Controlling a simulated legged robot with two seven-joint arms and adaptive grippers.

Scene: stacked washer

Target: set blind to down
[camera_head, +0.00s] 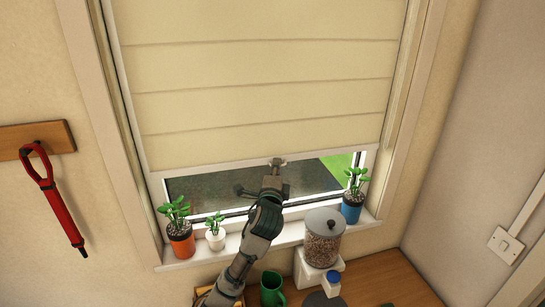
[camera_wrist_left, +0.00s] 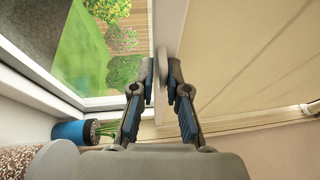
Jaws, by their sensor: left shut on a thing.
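The cream blind (camera_head: 265,85) hangs over most of the window, with its bottom edge above a strip of bare glass. My left gripper (camera_head: 277,164) is at the middle of the blind's bottom edge, its arm reaching up over the sill. In the left wrist view, my left gripper (camera_wrist_left: 164,80) is shut on a small pale tab at the blind's edge, and the blind (camera_wrist_left: 245,60) fills the right side. The fingers hide part of the tab. My right gripper is in neither view.
The windowsill (camera_head: 210,245) holds an orange pot (camera_head: 181,241), a white pot (camera_head: 215,238) and a blue pot (camera_head: 351,210).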

